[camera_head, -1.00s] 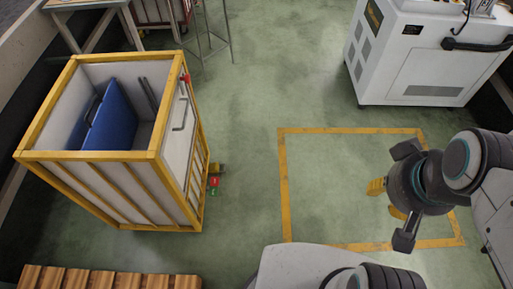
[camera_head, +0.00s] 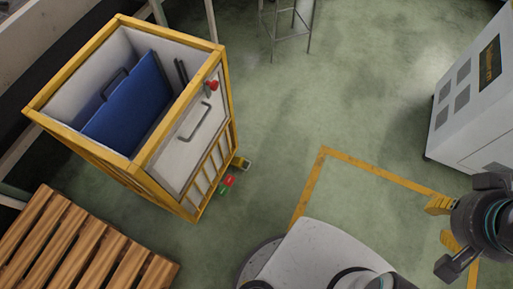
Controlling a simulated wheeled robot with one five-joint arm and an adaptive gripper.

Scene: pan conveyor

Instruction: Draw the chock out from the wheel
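A yellow-framed cart (camera_head: 218,48) with white panels stands at the left. At the foot of its right side, on the floor, sits a small yellow-and-dark piece (camera_head: 241,163). Beside it is a small part with red and green faces (camera_head: 228,181). I cannot tell which of these is the chock, and the wheel is not clearly visible under the cart. My gripper (camera_head: 444,224) is at the far right, well away from the cart. Its yellow fingers are apart, with nothing seen between them.
A blue panel (camera_head: 135,98) stands inside the cart. A wooden pallet (camera_head: 85,250) lies at lower left. A white machine (camera_head: 468,118) stands at right, and a metal stand (camera_head: 287,12) at top. Green floor lies clear between cart and yellow floor outline (camera_head: 375,169).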

